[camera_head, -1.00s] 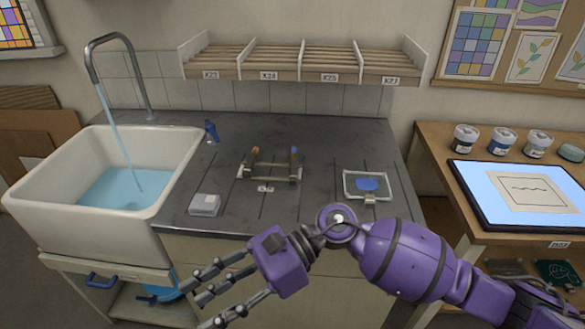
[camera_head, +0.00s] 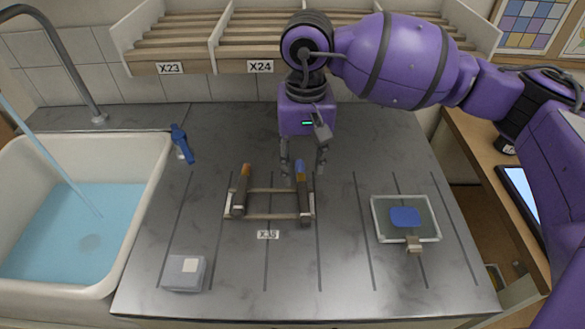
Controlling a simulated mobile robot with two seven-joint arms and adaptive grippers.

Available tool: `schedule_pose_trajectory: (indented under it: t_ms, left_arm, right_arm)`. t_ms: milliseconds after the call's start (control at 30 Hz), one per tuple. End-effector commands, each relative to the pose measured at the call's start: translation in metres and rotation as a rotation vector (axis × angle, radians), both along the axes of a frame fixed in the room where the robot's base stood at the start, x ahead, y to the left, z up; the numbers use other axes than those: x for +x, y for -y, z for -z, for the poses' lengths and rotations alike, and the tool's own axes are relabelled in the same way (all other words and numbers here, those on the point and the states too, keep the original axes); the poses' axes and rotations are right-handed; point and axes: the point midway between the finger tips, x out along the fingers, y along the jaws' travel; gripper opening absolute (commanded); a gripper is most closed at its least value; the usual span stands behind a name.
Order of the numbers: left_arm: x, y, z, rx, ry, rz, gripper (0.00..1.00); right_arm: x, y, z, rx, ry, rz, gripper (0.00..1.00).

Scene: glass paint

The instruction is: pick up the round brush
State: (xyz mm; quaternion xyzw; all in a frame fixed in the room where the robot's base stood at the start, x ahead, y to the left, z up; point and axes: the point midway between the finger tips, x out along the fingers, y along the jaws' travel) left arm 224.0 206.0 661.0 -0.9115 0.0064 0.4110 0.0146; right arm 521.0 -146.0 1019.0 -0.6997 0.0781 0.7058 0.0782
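Two dark-handled brushes lie on a small wooden rack (camera_head: 270,216) on the grey worktop. The left brush (camera_head: 241,195) has an orange-brown tip, and the right brush (camera_head: 304,200) has a blue tip. I cannot tell from their shapes which one is round. My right gripper (camera_head: 303,172) points down at the far end of the blue-tipped brush, its fingers apart on either side of the tip. It looks open and empty, and I cannot tell whether it touches the brush. My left gripper is not in view.
A sink (camera_head: 150,215) with running water stands at the left. A blue tap-like fitting (camera_head: 182,143) and a pale grey block (camera_head: 184,273) are on the worktop. A glass tray (camera_head: 437,235) with blue paint (camera_head: 405,217) is at the right. Shelves (camera_head: 240,40) stand behind my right arm.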

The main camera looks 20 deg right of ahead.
Motion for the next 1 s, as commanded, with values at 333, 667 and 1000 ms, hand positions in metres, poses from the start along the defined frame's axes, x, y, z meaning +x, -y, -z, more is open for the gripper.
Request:
schedule_pose_trajectory:
  t_ms: [333, 667, 1000]
  left_arm:
    - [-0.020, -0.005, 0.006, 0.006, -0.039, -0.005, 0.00]
    - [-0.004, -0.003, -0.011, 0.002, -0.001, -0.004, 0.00]
    - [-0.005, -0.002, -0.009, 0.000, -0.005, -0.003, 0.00]
  right_arm:
    - [-0.001, 0.000, 0.030, -0.002, 0.001, -0.002, 0.40]
    - [-0.004, 0.001, 0.074, -0.002, 0.001, -0.001, 0.40]
    - [-0.004, 0.000, 0.078, -0.001, 0.001, -0.001, 0.31]
